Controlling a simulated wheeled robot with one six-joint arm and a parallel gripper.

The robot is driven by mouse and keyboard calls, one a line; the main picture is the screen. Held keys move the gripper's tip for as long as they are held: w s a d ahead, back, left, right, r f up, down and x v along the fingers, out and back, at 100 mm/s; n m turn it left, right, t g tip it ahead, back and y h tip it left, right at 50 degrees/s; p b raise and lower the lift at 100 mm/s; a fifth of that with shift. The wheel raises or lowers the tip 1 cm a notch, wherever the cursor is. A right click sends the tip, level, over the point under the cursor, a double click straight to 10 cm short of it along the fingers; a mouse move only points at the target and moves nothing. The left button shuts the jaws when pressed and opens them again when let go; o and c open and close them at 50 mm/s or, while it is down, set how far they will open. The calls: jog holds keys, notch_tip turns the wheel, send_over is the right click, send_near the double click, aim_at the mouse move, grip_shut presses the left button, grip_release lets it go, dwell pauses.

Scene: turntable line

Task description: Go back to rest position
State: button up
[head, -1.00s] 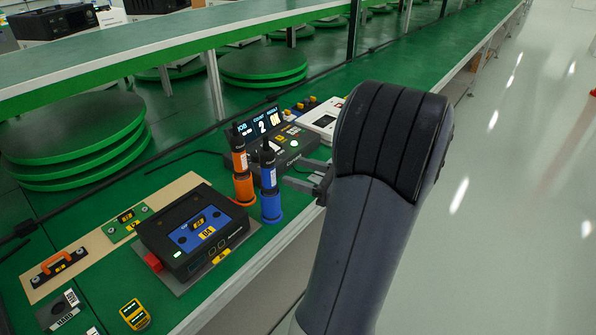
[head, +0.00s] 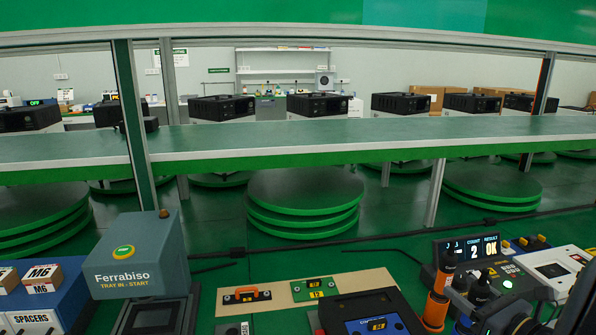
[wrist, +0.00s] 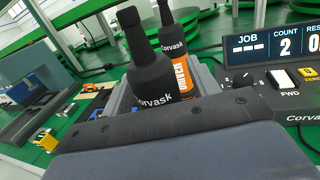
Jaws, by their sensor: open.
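My gripper (wrist: 165,78) shows in the wrist view with its grey fingers apart, one on each side of a black-topped Corvask driver (wrist: 150,68). Whether the fingers touch this driver cannot be told. The second driver, with an orange body (wrist: 181,75), stands just behind it. In the head view the orange driver (head: 436,308) stands upright near the lower right. My dark arm fills the bottom right corner of the head view.
A display (head: 468,248) reads count 2, result OK. The black tray unit (head: 350,305) lies left of the drivers, and the Ferrabiso box (head: 135,255) stands further left. A raised green conveyor (head: 300,150) crosses behind, with stacked green discs (head: 305,190) below it.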

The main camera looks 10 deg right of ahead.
jog(key=shift+s+r, duration=0.1)
jog(key=shift+r, duration=0.3)
jog(key=shift+f, duration=0.15)
jog(key=shift+f, duration=0.2)
jog(key=shift+s+d+f, duration=0.1)
jog(key=shift+s, duration=0.15)
jog(key=v, duration=1)
jog(key=x, duration=1.1)
jog(key=shift+s, duration=0.1)
notch_tip(320, 180, up, 8)
jog(key=p, duration=0.5)
jog(key=shift+r, duration=0.2)
jog(key=shift+s, duration=0.15)
